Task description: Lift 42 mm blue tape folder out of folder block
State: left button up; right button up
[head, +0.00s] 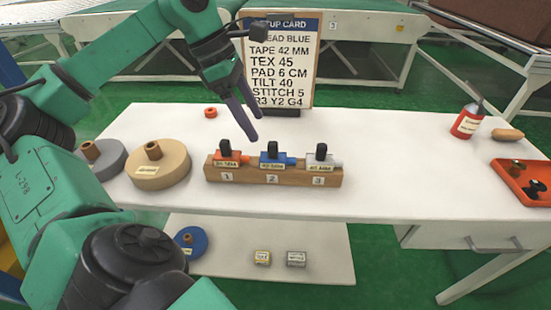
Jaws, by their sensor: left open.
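A wooden folder block (245,177) with slots labelled 1, 2 and 3 stands on the white table. The blue folder (270,162) sits upright in the middle slot, 2, with a black grip on top. A red-orange folder (229,160) is in slot 1 and a pale grey folder (318,161) is in slot 3. The small folder labels are too blurred to read. My left gripper (252,128) is open and empty. It is above and behind the block, near the gap between the red and blue folders, apart from both. My right gripper is not in view.
A setup card (283,58) stands behind the block, listing tape 42 mm. Tan (158,166) and grey (100,160) rolls lie left. The table between block and tray is clear.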

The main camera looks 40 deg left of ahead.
aim_at(271, 143)
pick_arm(q)
jog(key=x, duration=0.5)
jog(key=shift+w+f, duration=0.15)
jog(key=shift+f, duration=0.05)
jog(key=x, duration=0.4)
jog(key=shift+w+d, duration=0.2)
jog(key=shift+w, duration=0.1)
jog(key=shift+w+d+f, duration=0.1)
jog(key=shift+w+f, duration=0.1)
jog(key=shift+f, duration=0.2)
jog(key=shift+r, duration=0.1)
grip_shut()
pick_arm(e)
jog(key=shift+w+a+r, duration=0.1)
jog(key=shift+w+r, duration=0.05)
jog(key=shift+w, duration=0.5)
